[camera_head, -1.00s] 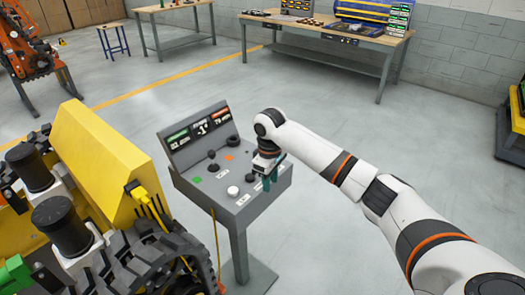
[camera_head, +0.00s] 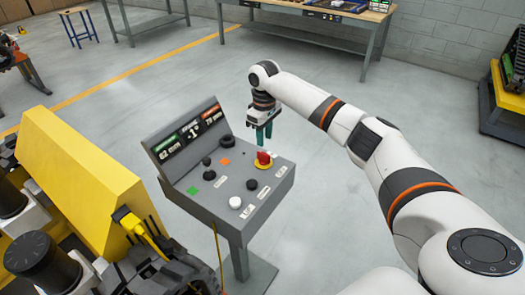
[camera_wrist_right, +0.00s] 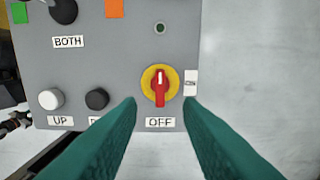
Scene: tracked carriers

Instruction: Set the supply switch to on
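The supply switch (camera_head: 263,160) is a red knob on a yellow disc at the right of the grey console's sloped top. It also shows in the right wrist view (camera_wrist_right: 160,87). There its red handle lies up-down, in line with an OFF label (camera_wrist_right: 160,123) below it. A sideways label (camera_wrist_right: 190,84), hard to read, sits right of the disc. My right gripper (camera_head: 264,138) shows just beyond the switch, apart from it. Its teal fingers are spread and empty, with the switch between and ahead of the tips in the wrist view. My left gripper is out of view.
The console (camera_head: 222,205) also carries black knobs, a white button (camera_head: 235,202), green and orange squares, and a display panel (camera_head: 187,140). A yellow tracked machine (camera_head: 75,165) stands close on the left. Workbenches are at the back. Floor right of the console is clear.

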